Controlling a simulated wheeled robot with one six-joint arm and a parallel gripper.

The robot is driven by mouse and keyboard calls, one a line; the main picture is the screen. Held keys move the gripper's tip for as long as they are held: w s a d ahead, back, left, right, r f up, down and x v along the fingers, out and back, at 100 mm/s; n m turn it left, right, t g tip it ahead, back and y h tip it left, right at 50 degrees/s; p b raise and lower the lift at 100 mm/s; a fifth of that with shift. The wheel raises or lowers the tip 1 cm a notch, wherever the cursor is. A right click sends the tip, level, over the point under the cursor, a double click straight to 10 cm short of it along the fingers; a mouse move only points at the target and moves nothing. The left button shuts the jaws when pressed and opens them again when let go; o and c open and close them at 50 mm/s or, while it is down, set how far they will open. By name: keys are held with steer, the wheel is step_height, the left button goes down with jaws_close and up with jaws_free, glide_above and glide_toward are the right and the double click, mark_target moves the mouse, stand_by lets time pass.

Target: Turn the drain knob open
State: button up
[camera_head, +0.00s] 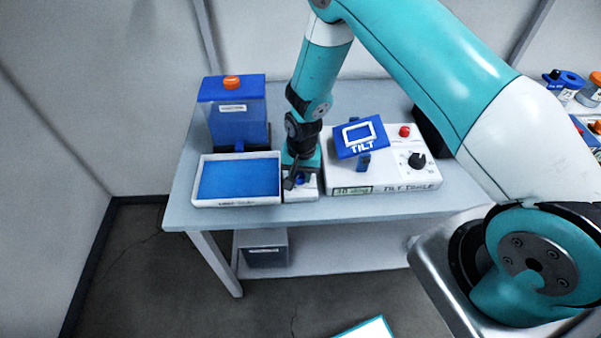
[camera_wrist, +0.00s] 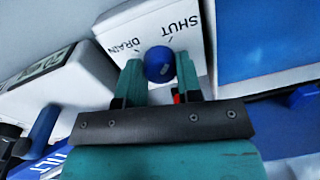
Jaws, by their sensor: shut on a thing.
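The drain knob (camera_wrist: 159,64) is a round blue knob on a white panel (camera_wrist: 128,25) marked SHUT and DRAIN, seen upside down in the wrist view. My gripper (camera_wrist: 160,72) has a finger on each side of the knob and is shut on it. The knob's pointing direction is hard to tell. A bit of red shows below it between the fingers. In the head view my gripper (camera_head: 298,178) reaches down to the small white drain box (camera_head: 303,194), between the blue tray and the tilt table. The arm mostly hides the knob there.
A blue-filled white tray (camera_head: 200,200) stands left of the drain box. A blue tank (camera_head: 238,127) with an orange cap (camera_head: 231,82) is behind it. The white tilt table unit (camera_head: 385,186), with a raised blue plate (camera_head: 376,143), stands close on the right.

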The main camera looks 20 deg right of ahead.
steer(key=n+b, duration=0.3)
steer(key=n, duration=0.1)
steer(key=shift+f, duration=0.1)
steer(key=n+b, duration=0.2)
steer(key=n, duration=0.2)
steer(key=shift+n, duration=0.3)
steer(key=n+b, duration=0.2)
steer(key=n, duration=0.2)
steer(key=shift+n+g+b, duration=0.3)
steer(key=shift+n+b, duration=0.45)
steer(key=shift+n, duration=1.75)
steer(key=o, duration=0.9)
steer(key=shift+o, duration=0.2)
